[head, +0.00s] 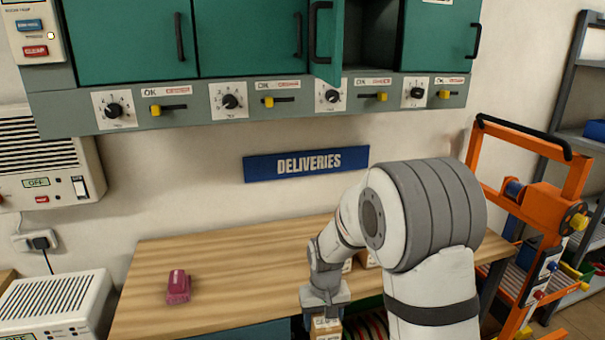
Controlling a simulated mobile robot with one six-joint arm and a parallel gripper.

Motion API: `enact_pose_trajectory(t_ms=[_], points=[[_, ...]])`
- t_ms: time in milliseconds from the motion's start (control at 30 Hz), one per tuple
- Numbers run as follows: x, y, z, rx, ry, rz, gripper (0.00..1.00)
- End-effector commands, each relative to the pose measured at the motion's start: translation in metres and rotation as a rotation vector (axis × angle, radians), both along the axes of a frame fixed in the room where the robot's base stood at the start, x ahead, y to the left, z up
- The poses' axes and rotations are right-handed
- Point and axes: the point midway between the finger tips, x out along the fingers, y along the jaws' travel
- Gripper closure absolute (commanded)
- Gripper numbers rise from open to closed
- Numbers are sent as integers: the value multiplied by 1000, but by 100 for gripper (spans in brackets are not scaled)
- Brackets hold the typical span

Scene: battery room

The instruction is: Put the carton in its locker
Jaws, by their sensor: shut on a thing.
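My gripper (326,306) is low in the head view, at the front edge of the wooden table. It is shut on a small brown carton (325,326) with a pale label, whose lower part is cut off by the picture's bottom edge. Green lockers (240,38) hang on the wall above. One locker door (328,40) stands open, and the dark locker space (371,38) to its right looks empty in the part that shows. The other locker doors in view are shut.
A wooden table (225,262) lies under a DELIVERIES sign (306,164). A dark pink object (178,287) lies on its left part. Other cartons (367,259) are partly hidden behind my arm. Knobs and yellow sliders (268,102) line the locker base. An orange cart (535,205) stands right.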

Motion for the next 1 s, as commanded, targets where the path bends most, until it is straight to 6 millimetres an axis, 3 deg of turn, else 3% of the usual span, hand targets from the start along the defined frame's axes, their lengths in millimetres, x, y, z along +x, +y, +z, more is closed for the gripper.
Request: enact_pose_trajectory(t_ms=[433, 633, 1000], points=[[7, -92, -82, -1, 2, -157, 73], [6, -101, -90, -1, -2, -172, 73], [6, -94, -90, 0, -2, -160, 73]])
